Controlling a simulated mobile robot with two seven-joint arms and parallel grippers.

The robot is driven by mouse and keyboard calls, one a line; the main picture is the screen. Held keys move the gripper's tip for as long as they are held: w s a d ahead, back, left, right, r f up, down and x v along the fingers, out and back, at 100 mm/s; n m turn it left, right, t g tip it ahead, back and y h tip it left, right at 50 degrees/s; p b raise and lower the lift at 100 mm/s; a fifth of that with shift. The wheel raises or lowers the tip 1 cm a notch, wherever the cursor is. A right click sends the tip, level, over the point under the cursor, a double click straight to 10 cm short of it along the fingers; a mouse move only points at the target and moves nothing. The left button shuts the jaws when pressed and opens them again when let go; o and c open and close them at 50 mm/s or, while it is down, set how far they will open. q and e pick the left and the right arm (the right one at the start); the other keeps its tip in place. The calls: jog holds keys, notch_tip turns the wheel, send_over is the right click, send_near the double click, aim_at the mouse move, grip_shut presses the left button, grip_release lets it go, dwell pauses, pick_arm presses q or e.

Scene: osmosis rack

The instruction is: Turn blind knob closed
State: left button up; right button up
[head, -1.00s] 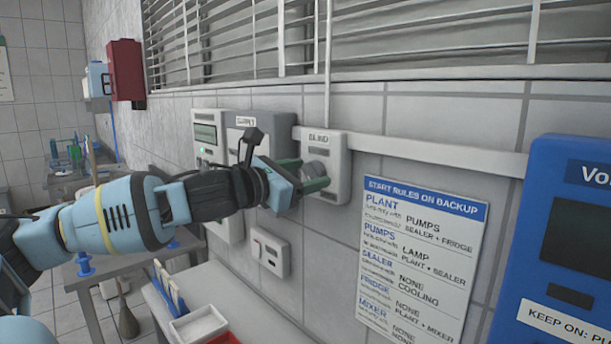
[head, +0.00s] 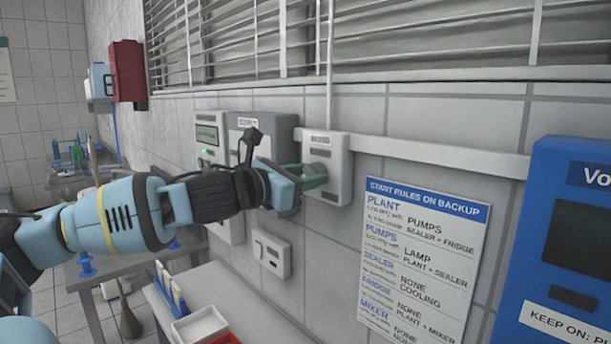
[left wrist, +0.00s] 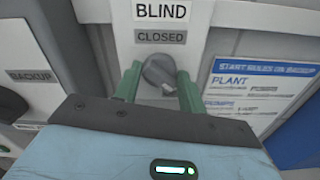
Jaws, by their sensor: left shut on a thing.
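The blind knob (left wrist: 158,72) is a grey round knob on a white wall box (head: 338,190) below the window. In the left wrist view the box carries the labels BLIND and CLOSED (left wrist: 160,36) above the knob. My left gripper (head: 315,177) has its two green fingers on either side of the knob and is shut on it. The fingers (left wrist: 158,90) stand left and right of the knob in the wrist view. In the head view the fingers partly hide the knob. My right gripper is in neither view.
A blind (head: 420,40) with horizontal slats covers the window above. Left of the knob box is a grey box (head: 258,128). A rules sign (head: 420,255) and a blue panel (head: 560,240) are to the right. A bench (head: 265,322) with a tray is below.

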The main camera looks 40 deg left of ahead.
pick_arm(q)
jog(key=n, duration=0.7)
jog(key=shift+a+n, duration=0.1)
jog(key=shift+n, duration=0.3)
jog(key=n, duration=0.3)
jog(key=shift+n, duration=0.3)
jog(key=n, duration=0.4)
jog(key=shift+n, duration=0.3)
jog(key=n, duration=0.4)
jog(key=shift+n, duration=0.6)
jog(key=n, duration=0.2)
jog(key=shift+n+p, duration=0.3)
jog(key=shift+n, duration=0.1)
jog(key=shift+n+p, duration=0.3)
jog(key=shift+n, duration=0.5)
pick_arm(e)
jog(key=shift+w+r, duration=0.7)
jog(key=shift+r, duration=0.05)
pick_arm(q)
jog(key=shift+f, duration=0.1)
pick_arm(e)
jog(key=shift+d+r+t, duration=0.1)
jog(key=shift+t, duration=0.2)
